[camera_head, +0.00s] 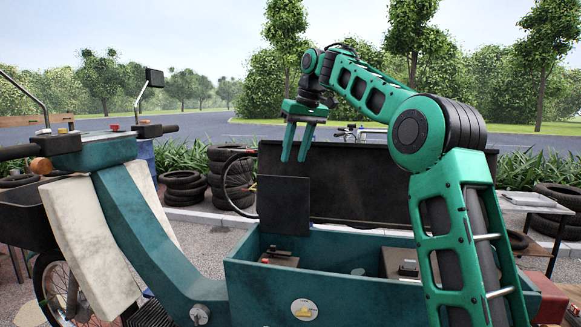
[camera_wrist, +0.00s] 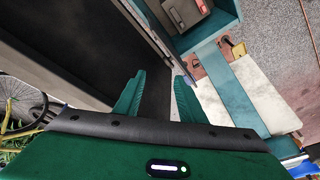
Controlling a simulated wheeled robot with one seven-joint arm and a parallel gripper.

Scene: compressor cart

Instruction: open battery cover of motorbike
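The teal motorbike (camera_head: 150,225) has an open box (camera_head: 335,292) behind its seat area. A large dark lid (camera_head: 360,185) stands upright along the box's far side. A smaller dark square panel (camera_head: 283,206) stands upright at the box's left part; I cannot tell which of the two is the battery cover. My gripper (camera_head: 294,155) is above the smaller panel's top edge, fingers pointing down, apart, with nothing seen held. In the wrist view my gripper's fingers (camera_wrist: 158,78) are spread near the dark panels, and a panel edge (camera_wrist: 150,35) runs towards them. Contact cannot be told.
Inside the box lie a dark-topped block (camera_head: 280,258) and another item (camera_head: 405,270). Stacked tyres (camera_head: 230,175) stand behind on the left. A small table (camera_head: 527,200) is at right. The handlebar mirror (camera_head: 154,78) rises at left.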

